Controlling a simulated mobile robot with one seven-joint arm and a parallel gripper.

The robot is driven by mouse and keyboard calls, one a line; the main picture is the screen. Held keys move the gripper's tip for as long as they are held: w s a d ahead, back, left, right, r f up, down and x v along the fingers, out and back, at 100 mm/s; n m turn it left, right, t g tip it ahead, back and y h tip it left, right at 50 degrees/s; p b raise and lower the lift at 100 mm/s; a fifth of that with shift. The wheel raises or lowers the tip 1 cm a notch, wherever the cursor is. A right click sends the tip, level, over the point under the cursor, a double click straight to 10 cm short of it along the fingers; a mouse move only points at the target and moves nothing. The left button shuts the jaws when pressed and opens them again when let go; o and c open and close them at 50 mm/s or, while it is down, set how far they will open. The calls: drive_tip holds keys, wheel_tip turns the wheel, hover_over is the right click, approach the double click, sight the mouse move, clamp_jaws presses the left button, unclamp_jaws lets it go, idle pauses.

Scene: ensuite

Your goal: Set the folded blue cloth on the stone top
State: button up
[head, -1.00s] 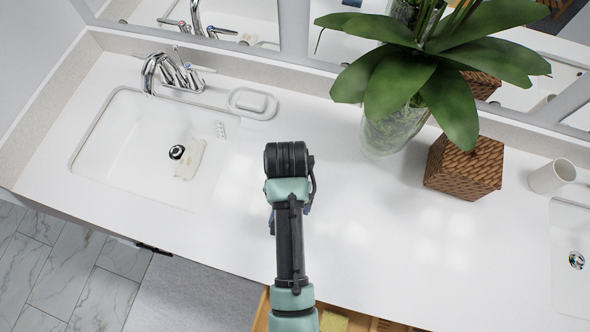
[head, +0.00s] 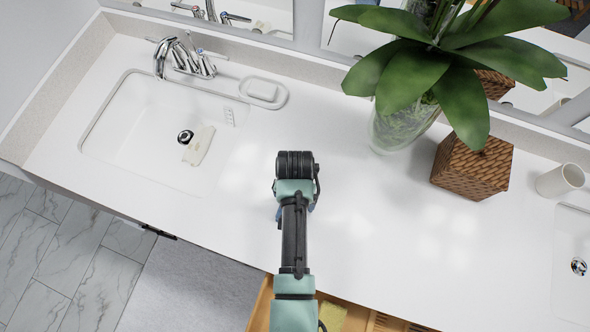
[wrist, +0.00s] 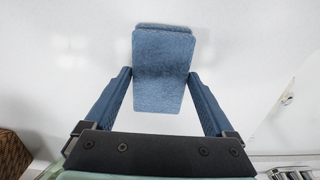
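The folded blue cloth (wrist: 163,62) shows in the wrist view between the two blue fingers of my gripper (wrist: 160,74). Both fingertips meet its side edges, and a crease runs across it at their level. My gripper looks shut on the cloth. In the head view my gripper is over the white stone top (head: 370,225), between the left sink and the plant, and my arm hides nearly all of the cloth. I cannot tell whether the cloth touches the top.
The left sink (head: 140,130) has a pale bar in it. A soap dish (head: 282,97) lies behind. A plant in a glass vase (head: 400,125), a woven box (head: 472,168) and a white cup (head: 560,180) stand right. An open drawer (head: 262,305) is at the front.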

drive_tip(key=shift+o, duration=0.4)
drive_tip(key=shift+r, duration=0.25)
wheel_tip(320, 180, up, 12)
drive_tip(key=w+r+n+t, duration=0.1)
drive_tip(key=w+r+t, duration=0.7)
drive_tip(key=w+r, duration=0.7)
drive_tip(key=w+r+t, duration=0.2)
drive_tip(key=r+t, duration=0.1)
drive_tip(key=r, duration=0.6)
drive_tip(key=w+r+t, duration=0.2)
drive_tip(key=r+t, duration=0.2)
drive_tip(key=r, duration=0.5)
drive_tip(key=s+r+n+t, duration=0.1)
drive_tip(key=s+r+t, duration=0.3)
drive_tip(key=r, duration=0.6)
drive_tip(key=s+r+t, duration=0.4)
drive_tip(key=s+r, duration=0.2)
drive_tip(key=r, duration=0.5)
drive_tip(key=s+r+n+t, duration=0.1)
drive_tip(key=s+r+t, duration=0.3)
drive_tip(key=r, duration=0.7)
drive_tip(key=shift+s+d+r+n, duration=0.15)
drive_tip(key=shift+s+d+n, duration=0.2)
drive_tip(key=shift+s, duration=0.3)
drive_tip(key=shift+b, duration=0.3)
